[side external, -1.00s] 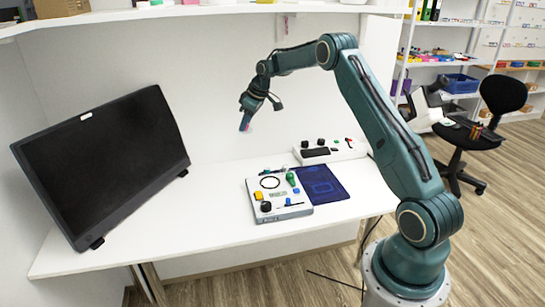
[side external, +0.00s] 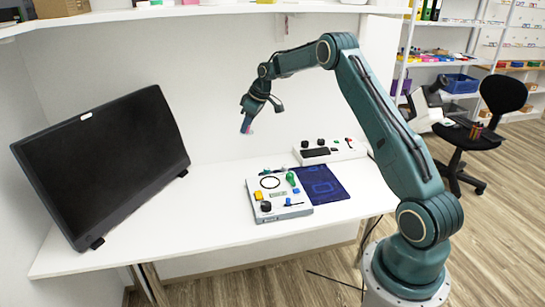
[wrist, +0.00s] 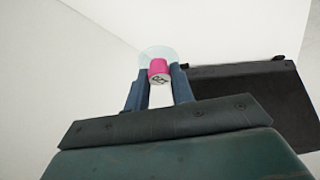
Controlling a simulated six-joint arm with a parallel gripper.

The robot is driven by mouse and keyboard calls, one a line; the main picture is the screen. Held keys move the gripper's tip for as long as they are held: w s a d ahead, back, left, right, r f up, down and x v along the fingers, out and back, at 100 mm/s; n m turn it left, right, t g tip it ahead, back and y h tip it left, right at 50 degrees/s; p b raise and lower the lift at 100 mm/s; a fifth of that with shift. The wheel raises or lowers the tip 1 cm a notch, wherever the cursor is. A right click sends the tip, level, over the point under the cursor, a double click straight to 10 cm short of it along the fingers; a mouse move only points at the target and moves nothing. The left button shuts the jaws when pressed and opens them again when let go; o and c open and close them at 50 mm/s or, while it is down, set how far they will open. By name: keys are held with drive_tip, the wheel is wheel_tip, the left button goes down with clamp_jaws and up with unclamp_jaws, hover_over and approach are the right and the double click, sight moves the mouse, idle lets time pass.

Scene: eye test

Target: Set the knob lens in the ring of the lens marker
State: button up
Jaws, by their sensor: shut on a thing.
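The knob lens (wrist: 158,67) has a pink knob with a dark mark on its end and a clear, pale disc behind it. In the wrist view my gripper (wrist: 159,80) is shut on the pink knob, one finger on each side. In the side view my gripper (side external: 247,122) hangs in the air, well above the table and to the left of the arm. A thin black ring (side external: 261,184) lies on the pale panel (side external: 290,213) below it. I cannot tell whether this is the lens marker's ring.
The panel also carries a green piece (side external: 291,179), a black knob (side external: 266,206) and small yellow and blue parts. A dark blue mat (side external: 335,194) lies to its right. A white box (side external: 340,152) stands behind. A large black screen (side external: 100,165) stands at the left.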

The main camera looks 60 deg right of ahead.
hover_over(267, 182)
wheel_tip(267, 182, down, 10)
drive_tip(key=r, duration=0.1)
drive_tip(key=shift+s+d+f, duration=0.15)
drive_tip(key=shift+s+f, duration=0.45)
drive_tip(key=shift+s, duration=0.2)
drive_tip(key=shift+f, duration=0.15)
drive_tip(key=shift+f, duration=2.15)
drive_tip(key=shift+f, duration=0.65)
idle(0.4)
drive_tip(key=o, duration=1)
